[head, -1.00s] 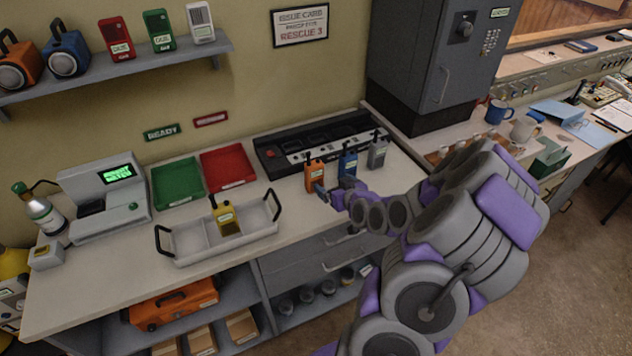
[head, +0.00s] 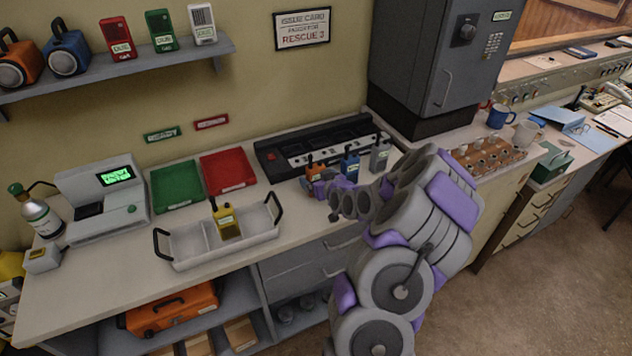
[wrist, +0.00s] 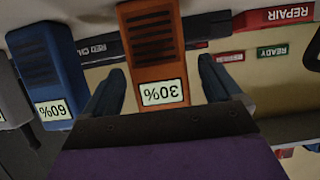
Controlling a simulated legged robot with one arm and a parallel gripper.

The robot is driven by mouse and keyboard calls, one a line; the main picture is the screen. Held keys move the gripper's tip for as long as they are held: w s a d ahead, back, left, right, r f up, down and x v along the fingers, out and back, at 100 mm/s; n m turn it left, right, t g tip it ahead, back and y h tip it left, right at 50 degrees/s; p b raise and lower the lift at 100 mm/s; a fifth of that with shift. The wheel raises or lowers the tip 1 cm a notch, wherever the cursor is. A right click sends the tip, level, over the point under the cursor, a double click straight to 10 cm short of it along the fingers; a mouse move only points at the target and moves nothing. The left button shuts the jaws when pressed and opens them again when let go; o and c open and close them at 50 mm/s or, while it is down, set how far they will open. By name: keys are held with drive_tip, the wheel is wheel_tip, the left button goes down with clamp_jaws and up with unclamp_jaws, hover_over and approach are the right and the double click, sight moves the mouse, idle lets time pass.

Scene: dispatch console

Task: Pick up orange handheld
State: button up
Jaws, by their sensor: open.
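The orange handheld (head: 315,167) stands upright on the counter in front of the black charger rack, mostly hidden behind my gripper in the head view. A blue handheld (head: 350,167) marked 60% stands just to the right.
A grey handheld (head: 380,154) stands beyond the blue one. The charger rack (head: 290,152) is behind. A grey tray (head: 185,250) holds a yellow handheld (head: 226,220). Green (head: 177,184) and red (head: 228,170) trays lie to the left.

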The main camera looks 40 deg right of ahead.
drive_tip(key=shift+x, duration=0.8)
drive_tip(key=shift+w, duration=0.15)
drive_tip(key=shift+d, duration=0.1)
drive_tip(key=shift+c, duration=0.2)
drive_tip(key=c, duration=1.2)
